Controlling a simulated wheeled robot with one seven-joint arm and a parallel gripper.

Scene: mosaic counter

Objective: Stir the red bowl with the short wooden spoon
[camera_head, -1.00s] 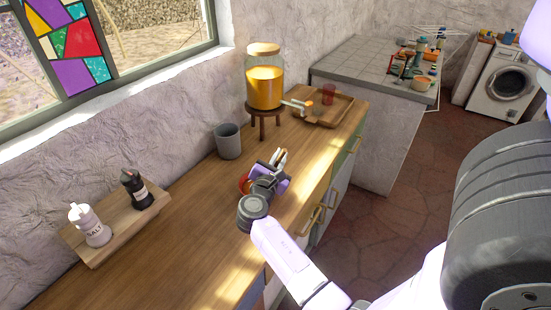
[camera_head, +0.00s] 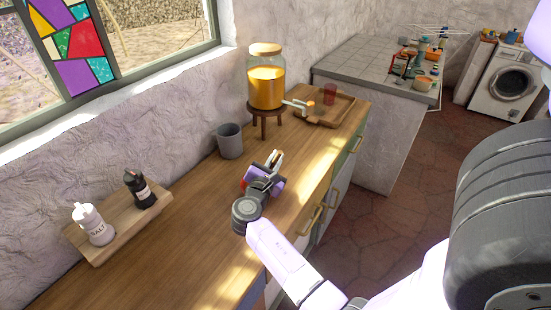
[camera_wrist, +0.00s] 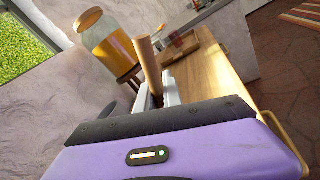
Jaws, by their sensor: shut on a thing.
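My gripper (camera_head: 268,171) is over the middle of the wooden counter, shut on the short wooden spoon. The spoon's brown handle (camera_wrist: 148,64) stands up between the fingers in the wrist view, and its lower end is hidden. Only a small sliver of the red bowl (camera_head: 244,183) shows at the left of my gripper in the head view; my gripper hides the rest. I cannot tell whether the spoon's lower end is inside the bowl or touches it.
A grey cup (camera_head: 229,141) stands by the wall. Beyond it are a drink jar (camera_head: 266,88) on a wooden stand and a wooden tray (camera_head: 343,112) with a red glass (camera_head: 330,94). Salt (camera_head: 91,224) and a dark shaker (camera_head: 139,189) stand on a board at left.

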